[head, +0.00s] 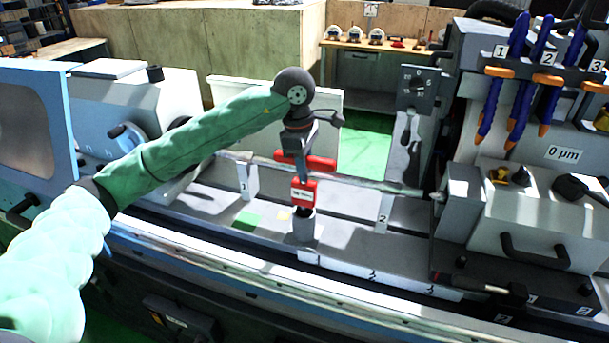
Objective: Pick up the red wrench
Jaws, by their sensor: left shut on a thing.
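My left gripper (303,176) points down over the middle of the grinder bed. It is shut on a red piece, which I take as the red wrench (304,193), with a pale label on its front. The wrench is upright, just above a short grey post (303,230) with a dark top. I cannot tell whether it touches the post. Red parts also show just above it, at the level of the long workpiece bar; whether they belong to the wrench is unclear. My right gripper is not in view.
The long bar (375,184) runs across behind the gripper, near supports marked 3 (244,185) and 2 (382,215). A bench (365,45) with several small items is at the back.

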